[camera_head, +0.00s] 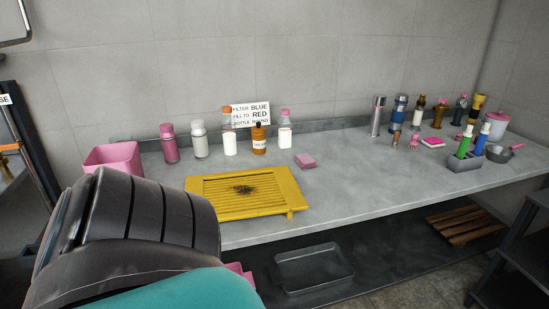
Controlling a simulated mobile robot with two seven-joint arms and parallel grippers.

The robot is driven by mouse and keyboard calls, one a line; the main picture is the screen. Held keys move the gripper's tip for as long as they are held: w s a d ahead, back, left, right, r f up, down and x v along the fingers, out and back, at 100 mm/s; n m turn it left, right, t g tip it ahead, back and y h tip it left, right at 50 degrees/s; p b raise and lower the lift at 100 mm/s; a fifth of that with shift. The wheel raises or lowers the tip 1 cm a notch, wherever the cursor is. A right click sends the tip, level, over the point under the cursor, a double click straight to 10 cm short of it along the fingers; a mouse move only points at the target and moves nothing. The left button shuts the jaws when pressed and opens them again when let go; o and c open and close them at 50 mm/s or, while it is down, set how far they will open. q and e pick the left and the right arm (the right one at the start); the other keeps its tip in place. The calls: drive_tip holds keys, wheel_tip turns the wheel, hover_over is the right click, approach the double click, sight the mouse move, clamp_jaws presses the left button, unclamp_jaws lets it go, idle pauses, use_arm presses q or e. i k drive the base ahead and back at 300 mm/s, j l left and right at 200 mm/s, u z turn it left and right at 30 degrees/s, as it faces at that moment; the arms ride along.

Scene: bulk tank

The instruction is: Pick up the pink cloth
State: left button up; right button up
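A small flat pink block-like piece (305,161) lies on the grey counter, right of the yellow slatted tray; I cannot tell whether it is a folded cloth or a sponge. No gripper fingers of mine show in the head view.
The yellow tray (229,207) bears a dark smudge. A pink bin (112,157) and several bottles line the counter's back. A grey holder (464,164) with green and blue bottles stands at right. The counter's middle (350,165) is clear. A dark tray (313,270) lies below.

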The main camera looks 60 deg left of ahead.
sight(304, 160)
drive_tip(key=u, duration=1.85)
drive_tip(key=i+l, duration=0.1)
drive_tip(key=l, duration=0.25)
drive_tip(key=i+l, duration=0.1)
drive_tip(key=l, duration=0.25)
drive_tip(key=i+l, duration=0.15)
drive_tip(key=l, duration=0.2)
drive_tip(key=i+l+u, duration=0.15)
drive_tip(key=l, duration=0.25)
drive_tip(key=l+u, duration=0.2)
drive_tip(key=l, duration=0.2)
